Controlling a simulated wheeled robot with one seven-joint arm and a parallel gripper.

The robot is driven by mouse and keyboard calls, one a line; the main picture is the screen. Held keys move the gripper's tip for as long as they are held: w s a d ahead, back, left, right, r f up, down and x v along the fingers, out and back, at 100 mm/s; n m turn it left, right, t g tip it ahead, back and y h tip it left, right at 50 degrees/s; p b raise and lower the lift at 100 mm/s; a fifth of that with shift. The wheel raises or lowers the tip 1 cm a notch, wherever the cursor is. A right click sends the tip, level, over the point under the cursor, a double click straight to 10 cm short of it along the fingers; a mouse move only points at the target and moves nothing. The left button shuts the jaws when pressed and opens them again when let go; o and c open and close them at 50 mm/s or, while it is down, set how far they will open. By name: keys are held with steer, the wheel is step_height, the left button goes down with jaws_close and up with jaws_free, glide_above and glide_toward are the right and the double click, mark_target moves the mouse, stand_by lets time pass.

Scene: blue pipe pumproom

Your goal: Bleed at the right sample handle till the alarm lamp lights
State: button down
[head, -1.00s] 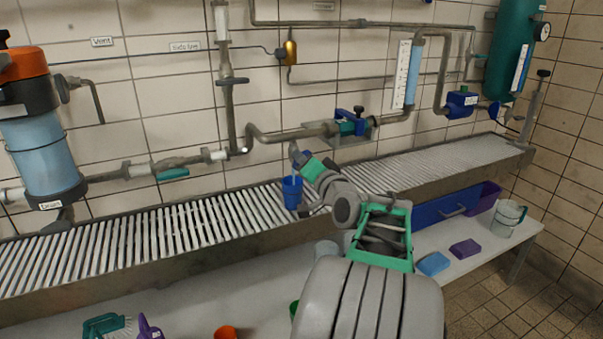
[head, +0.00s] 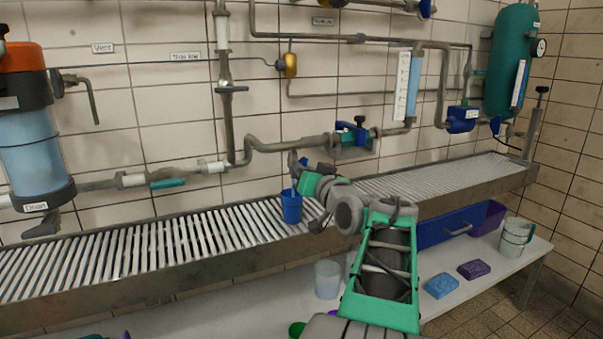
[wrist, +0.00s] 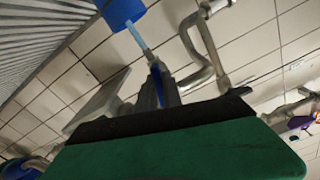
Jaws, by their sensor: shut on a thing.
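My gripper (head: 304,168) is up at a small blue handle (head: 303,161), beside a grey spout (head: 292,160) below the main pipe. In the wrist view the blue handle (wrist: 168,86) sits between my fingers, and I am shut on it; my gripper hides part of it. A blue cup (head: 291,208) stands upright on the slatted drain rack, under the spout. In the wrist view a pale blue stream (wrist: 137,37) runs from the spout to the cup (wrist: 121,12). The cup's fill level is hidden. I cannot make out which thing is the alarm lamp, or any lit lamp.
The slatted rack (head: 135,243) runs along the tiled wall. A blue valve (head: 351,133) sits on the pipe to the right, a teal handle (head: 167,183) to the left. On the bench below are a clear beaker (head: 327,280), sponges (head: 441,286) and a jug (head: 515,238).

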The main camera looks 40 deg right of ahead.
steer(key=c, duration=1.5)
jaws_free()
steer(key=p+v, duration=0.1)
steer(key=v, duration=0.6)
steer(key=shift+s+a, duration=0.2)
steer(key=shift+s, duration=0.15)
